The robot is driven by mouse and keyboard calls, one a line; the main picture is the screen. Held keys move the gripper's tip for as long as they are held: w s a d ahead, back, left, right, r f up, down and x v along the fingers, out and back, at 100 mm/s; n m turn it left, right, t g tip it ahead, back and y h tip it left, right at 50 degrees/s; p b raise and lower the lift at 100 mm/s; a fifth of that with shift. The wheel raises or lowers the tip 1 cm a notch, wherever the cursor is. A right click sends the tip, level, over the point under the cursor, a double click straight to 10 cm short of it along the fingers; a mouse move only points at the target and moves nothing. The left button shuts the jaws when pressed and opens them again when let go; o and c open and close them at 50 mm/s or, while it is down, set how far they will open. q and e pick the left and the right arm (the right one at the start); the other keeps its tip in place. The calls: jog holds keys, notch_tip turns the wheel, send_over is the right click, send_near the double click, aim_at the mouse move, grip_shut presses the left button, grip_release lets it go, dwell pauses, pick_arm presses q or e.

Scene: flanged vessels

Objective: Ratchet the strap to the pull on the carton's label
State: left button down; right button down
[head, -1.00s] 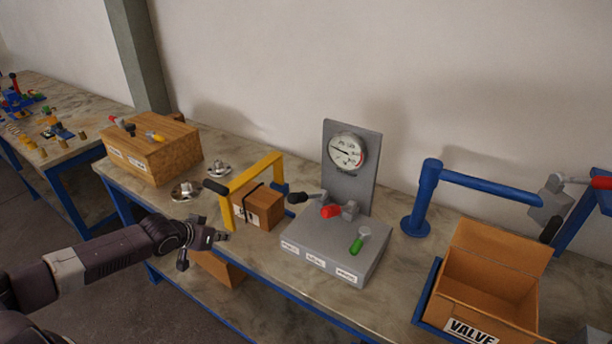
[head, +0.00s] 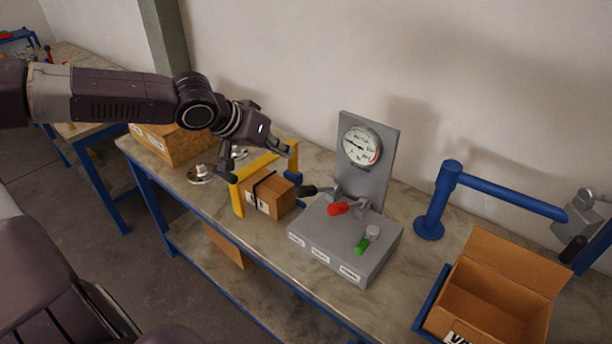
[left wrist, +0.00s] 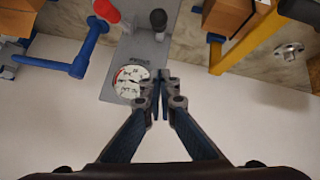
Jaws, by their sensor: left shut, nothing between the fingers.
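A small brown carton (head: 285,200) with a black strap (head: 256,187) around it sits under a yellow frame (head: 237,200). A white label on its front is too small to read. The carton also shows at the top of the left wrist view (left wrist: 226,14). A black grip (head: 226,178) is at the frame's near top corner. My left gripper (head: 287,150) is shut and empty, above and behind the frame; its fingertips (left wrist: 160,82) meet in the left wrist view, beside the gauge in that picture. My right gripper is out of view.
A grey stand (head: 340,240) with a round gauge (head: 361,145) and red, black and green-gripped levers is right of the carton. A blue post with an arm (head: 437,200) and an open carton (head: 490,300) are further right. Flanged parts (head: 200,175) and a larger box (head: 170,145) are left.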

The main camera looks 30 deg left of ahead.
pick_arm(q)
jog(key=shift+w+f, duration=0.1)
jog(key=shift+w, duration=0.05)
jog(key=b, duration=0.3)
send_over(318, 190)
jog(key=s+a, duration=0.2)
jog(key=a, duration=0.1)
notch_tip(318, 190, down, 9)
jog(key=shift+d+r, duration=0.1)
jog(key=shift+s+d+f, duration=0.15)
jog(key=shift+s+f, duration=0.5)
jog(key=shift+f, duration=0.05)
